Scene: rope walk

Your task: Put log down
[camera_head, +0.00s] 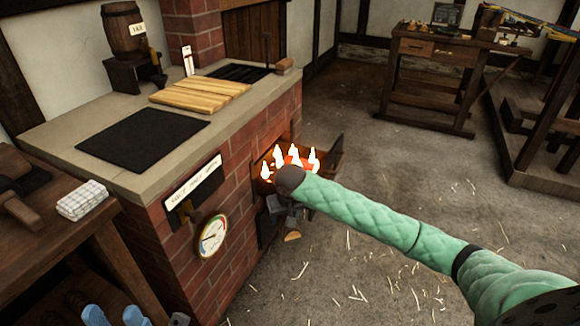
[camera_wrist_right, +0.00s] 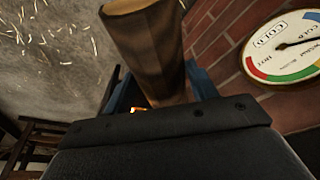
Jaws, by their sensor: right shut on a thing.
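The log (camera_wrist_right: 145,50) is brown and sits between the blue fingers of my right gripper (camera_wrist_right: 158,88) in the right wrist view. In the head view my right gripper (camera_head: 283,212) is at the brick stove's open firebox, low in front of the flames, and mostly hidden by my arm. A pale end of the log (camera_head: 292,237) shows just below it, above the floor. The firebox (camera_head: 268,180) holds bright flames. My left gripper (camera_head: 113,317) shows only as two blue fingertips, apart and empty, at the bottom left edge.
The stove (camera_head: 148,190) carries a dial gauge (camera_head: 213,236), a dark plate (camera_head: 142,138) and wooden slats (camera_head: 198,95). The firebox door (camera_head: 330,155) stands open. A workbench with a folded cloth (camera_head: 82,200) is at left.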

